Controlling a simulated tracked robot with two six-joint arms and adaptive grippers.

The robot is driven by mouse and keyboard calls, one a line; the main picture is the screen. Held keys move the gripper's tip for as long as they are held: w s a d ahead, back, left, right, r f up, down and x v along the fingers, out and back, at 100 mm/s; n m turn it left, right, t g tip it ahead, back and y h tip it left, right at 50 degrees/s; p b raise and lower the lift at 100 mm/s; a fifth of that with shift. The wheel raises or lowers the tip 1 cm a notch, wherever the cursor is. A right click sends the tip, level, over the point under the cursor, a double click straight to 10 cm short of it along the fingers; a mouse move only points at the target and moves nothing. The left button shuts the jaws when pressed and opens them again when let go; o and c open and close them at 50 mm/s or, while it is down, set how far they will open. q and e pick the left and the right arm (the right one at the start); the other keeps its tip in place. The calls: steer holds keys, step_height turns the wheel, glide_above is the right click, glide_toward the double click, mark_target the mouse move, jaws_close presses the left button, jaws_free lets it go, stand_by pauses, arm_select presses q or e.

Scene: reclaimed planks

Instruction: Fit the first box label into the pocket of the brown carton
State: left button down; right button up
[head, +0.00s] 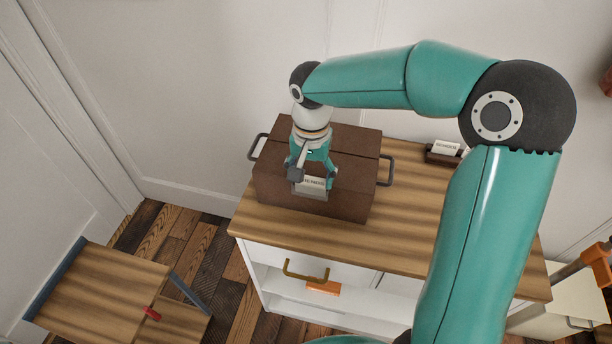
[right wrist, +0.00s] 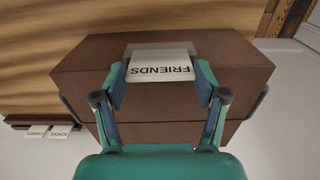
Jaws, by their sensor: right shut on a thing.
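The brown carton (head: 340,205) stands on the wooden top of a cabinet, with a dark handle on each side. Its small grey label pocket (head: 309,193) is on the front face, and the pocket's grey edge also shows in the right wrist view (right wrist: 160,46). My right gripper (head: 312,180) is shut on a white label (right wrist: 161,67) that reads FRIENDS, upside down in the wrist view. The label's far edge meets the pocket's grey edge; I cannot tell how deep it sits inside. My left gripper is not in view.
A dark rack (head: 442,158) with white labels stands on the cabinet top (head: 410,220), right of the carton; two labels show in the wrist view (right wrist: 60,131). A brass handle (head: 306,274) and orange block (head: 323,288) are at the cabinet front. A wooden-topped unit (head: 100,285) stands lower left.

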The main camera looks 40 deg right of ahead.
mark_target(310, 178)
steer(key=shift+f, duration=0.1)
steer(key=o, duration=0.8)
steer(key=shift+c, duration=0.2)
step_height(310, 178, up, 12)
steer(key=shift+p, duration=0.4)
